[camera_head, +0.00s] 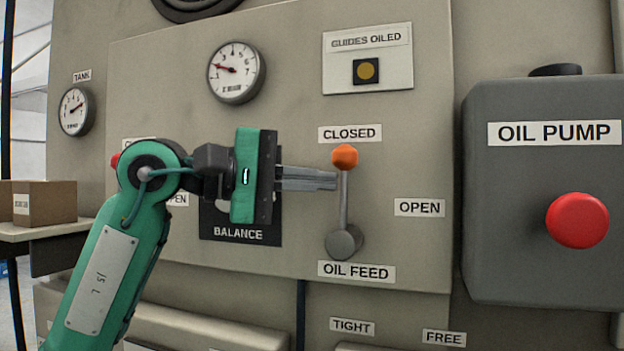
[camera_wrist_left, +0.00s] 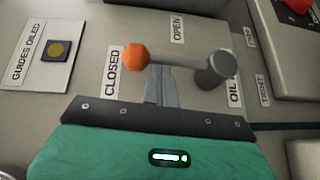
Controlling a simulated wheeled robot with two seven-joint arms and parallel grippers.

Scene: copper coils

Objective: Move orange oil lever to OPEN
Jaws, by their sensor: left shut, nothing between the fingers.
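The oil lever has an orange knob (camera_head: 344,156) on a grey rod that rises from a round grey hub (camera_head: 344,242) above the OIL FEED label. It stands nearly upright, with the knob just below the CLOSED label (camera_head: 349,133). The OPEN label (camera_head: 419,207) is to the right of the rod. My left gripper (camera_head: 334,180) is shut and empty, its fingertips at the left side of the rod just below the knob; I cannot tell if they touch. In the left wrist view the fingers (camera_wrist_left: 161,84) are closed together beside the rod, near the orange knob (camera_wrist_left: 135,57). My right gripper is not in view.
A grey OIL PUMP box (camera_head: 520,240) with a red button (camera_head: 577,220) projects at the right. A gauge (camera_head: 236,72) and a GUIDES OILED lamp (camera_head: 367,71) are above. The panel between the lever and the OPEN label is clear.

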